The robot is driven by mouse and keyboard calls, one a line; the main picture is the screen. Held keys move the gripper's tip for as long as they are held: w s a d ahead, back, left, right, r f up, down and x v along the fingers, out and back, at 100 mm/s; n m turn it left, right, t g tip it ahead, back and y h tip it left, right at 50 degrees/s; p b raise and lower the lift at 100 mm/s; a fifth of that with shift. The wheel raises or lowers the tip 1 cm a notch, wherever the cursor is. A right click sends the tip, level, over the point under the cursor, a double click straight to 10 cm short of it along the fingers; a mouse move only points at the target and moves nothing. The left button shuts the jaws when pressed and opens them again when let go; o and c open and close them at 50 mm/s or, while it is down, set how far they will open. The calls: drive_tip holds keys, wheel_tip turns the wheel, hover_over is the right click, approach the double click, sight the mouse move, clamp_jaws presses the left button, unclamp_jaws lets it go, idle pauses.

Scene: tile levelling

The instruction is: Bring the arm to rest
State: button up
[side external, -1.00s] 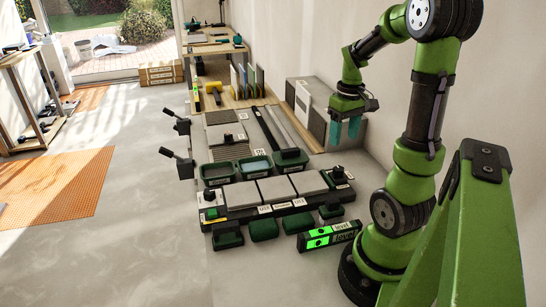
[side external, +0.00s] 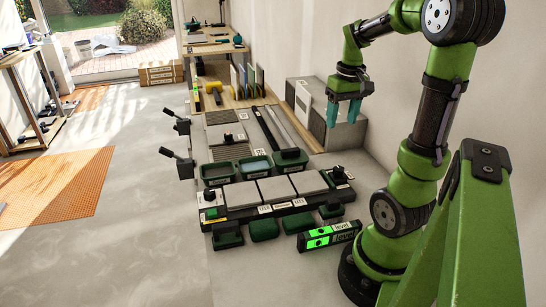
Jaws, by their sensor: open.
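My gripper (side external: 343,110) hangs at the right, fingers pointing down, in front of the grey block and white panel by the wall. Its two teal fingers are apart with nothing seen between them. It is to the right of and above the row of grey tiles (side external: 277,189), which lie side by side on a dark rail (side external: 240,212).
Green bins (side external: 264,229) stand in front of and behind the rail. Long bars (side external: 283,128) and a grey slab (side external: 225,135) lie farther back. A grey block (side external: 317,123) stands close to my gripper by the wall. The floor at left is clear around an orange mat (side external: 60,187).

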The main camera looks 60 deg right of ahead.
drive_tip(key=w+a+r+n+t, duration=0.1)
drive_tip(key=a+t, duration=0.1)
drive_tip(key=a, duration=0.7)
drive_tip(key=w+a+r+n+t+y, duration=0.1)
drive_tip(key=a+t, duration=0.1)
drive_tip(key=a, duration=0.7)
drive_tip(key=w+a+r+n+t+y, duration=0.1)
drive_tip(key=w+a+t, duration=0.1)
drive_tip(key=a, duration=0.8)
drive_tip(key=shift+r+n+t, duration=0.3)
